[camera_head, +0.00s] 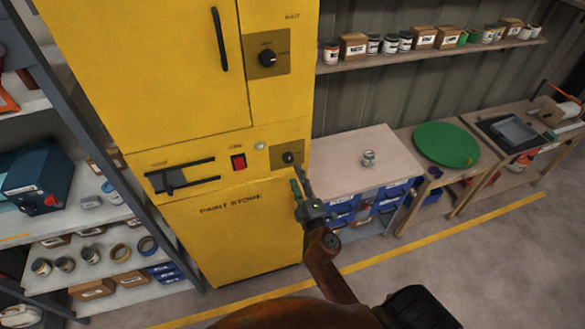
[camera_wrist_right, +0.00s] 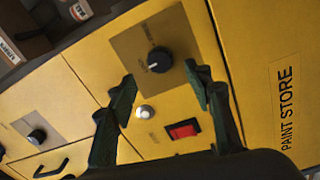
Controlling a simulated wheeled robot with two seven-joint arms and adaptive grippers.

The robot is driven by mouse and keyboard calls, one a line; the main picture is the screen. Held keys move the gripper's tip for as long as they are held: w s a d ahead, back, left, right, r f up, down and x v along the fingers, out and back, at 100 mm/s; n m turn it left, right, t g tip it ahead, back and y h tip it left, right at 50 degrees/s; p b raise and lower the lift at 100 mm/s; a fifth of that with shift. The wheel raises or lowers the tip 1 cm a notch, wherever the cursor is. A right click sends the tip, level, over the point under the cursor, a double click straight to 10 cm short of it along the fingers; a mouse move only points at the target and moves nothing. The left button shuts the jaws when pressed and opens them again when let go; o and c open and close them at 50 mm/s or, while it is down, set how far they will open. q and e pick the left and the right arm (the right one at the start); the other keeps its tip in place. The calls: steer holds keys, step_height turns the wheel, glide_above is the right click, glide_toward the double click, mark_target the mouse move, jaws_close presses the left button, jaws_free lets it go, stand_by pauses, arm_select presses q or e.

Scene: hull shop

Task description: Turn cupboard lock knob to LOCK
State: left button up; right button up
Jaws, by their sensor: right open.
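The yellow paint store cupboard (camera_head: 228,110) has two black knobs on brownish plates. The upper knob (camera_head: 267,57) is beside the door with the long handle. The lower knob (camera_head: 288,157) is near a red switch (camera_head: 238,162) and a pale round lamp (camera_head: 260,146). The labels are too small to read, so I cannot tell which knob is the lock. My right gripper (camera_head: 298,181) is open and empty, just below the lower knob. In the right wrist view, the lower knob (camera_wrist_right: 160,59) appears between and beyond the open fingers, seemingly untouched. My left gripper is out of view.
A black horizontal handle (camera_head: 180,175) is on the cupboard's front left. A workbench (camera_head: 350,155) with a small can stands close to the right. A shelf rack (camera_head: 75,215) with tapes and boxes is on the left. The floor in front is clear.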

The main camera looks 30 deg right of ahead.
steer(key=v, duration=0.4)
steer(key=shift+s+a, duration=0.1)
steer(key=shift+s, duration=0.3)
steer(key=s+a+f+m+g+y+b, duration=0.1)
steer(key=s+f+m+g, duration=0.15)
steer(key=f, duration=1.35)
steer(key=s+f+m+g+y+b, duration=0.1)
steer(key=s+f+g+b, duration=0.2)
steer(key=f, duration=1.4)
steer(key=s+a+f+m+g+y, duration=0.1)
steer(key=s+f+m+g, duration=0.2)
steer(key=f, duration=1.3)
steer(key=s+f+m+g+b, duration=0.2)
steer(key=s+f+g, duration=0.3)
steer(key=s+f, duration=1.3)
steer(key=s+f+m+g, duration=0.1)
steer(key=s+f, duration=0.2)
steer(key=s, duration=0.3)
steer(key=s+f+m+g+b, duration=0.1)
steer(key=s+f, duration=0.2)
steer(key=s, duration=0.4)
steer(key=s+f+m+g+y, duration=0.1)
steer(key=s+f, duration=0.2)
steer(key=s, duration=0.4)
steer(key=shift+d+g+b, duration=0.25)
steer(key=shift+g+b, duration=0.1)
steer(key=shift+b, duration=0.05)
steer(key=shift+f, duration=0.15)
